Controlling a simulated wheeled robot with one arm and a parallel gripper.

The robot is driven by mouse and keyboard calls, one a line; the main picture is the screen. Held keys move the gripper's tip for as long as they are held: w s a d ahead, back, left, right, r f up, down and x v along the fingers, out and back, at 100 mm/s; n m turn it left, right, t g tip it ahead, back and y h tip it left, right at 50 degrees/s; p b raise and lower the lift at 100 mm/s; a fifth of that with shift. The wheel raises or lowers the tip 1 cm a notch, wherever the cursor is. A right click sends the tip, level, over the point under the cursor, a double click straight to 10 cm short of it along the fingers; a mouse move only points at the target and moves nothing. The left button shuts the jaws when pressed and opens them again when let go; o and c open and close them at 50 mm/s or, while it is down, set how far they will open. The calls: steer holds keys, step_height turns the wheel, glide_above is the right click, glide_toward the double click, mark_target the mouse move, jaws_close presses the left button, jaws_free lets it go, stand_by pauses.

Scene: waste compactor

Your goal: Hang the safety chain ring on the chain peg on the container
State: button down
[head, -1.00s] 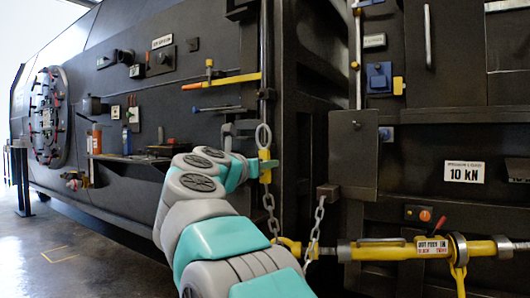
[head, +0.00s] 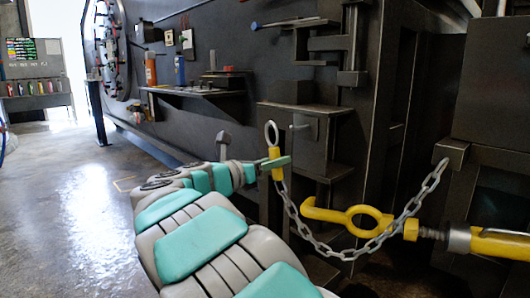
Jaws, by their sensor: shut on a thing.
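The safety chain ring (head: 271,132) is a grey oval ring standing upright above a yellow grip piece (head: 277,164). My gripper (head: 276,163) is shut on the yellow piece, with the ring above the jaws. The chain (head: 350,252) hangs in a slack loop from the yellow piece to a bracket (head: 452,152) on the container at the right. A short grey peg (head: 299,127) sticks out from a small plate on the dark container wall, just right of the ring. The ring appears apart from the peg; their depth gap is hard to tell.
A yellow hook with an eye (head: 350,217) and a yellow rod (head: 500,243) lie in front of the chain, below right of my gripper. A dark ledge (head: 305,108) juts out above the peg. A tool shelf (head: 195,91) is further left. The floor at left is clear.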

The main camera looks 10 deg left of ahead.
steer(key=shift+f+p+x, duration=0.3)
steer(key=shift+p+x, duration=0.2)
steer(key=shift+x, duration=1.15)
steer(key=shift+f+p+x, duration=0.3)
steer(key=shift+p+x, duration=0.15)
steer(key=shift+x, duration=1.2)
steer(key=shift+f+p+x, duration=0.3)
steer(key=shift+p+x, duration=0.2)
steer(key=shift+x, duration=1.15)
steer(key=shift+d+b, duration=0.15)
steer(key=shift+b, duration=0.3)
steer(key=c, duration=0.5)
jaws_free()
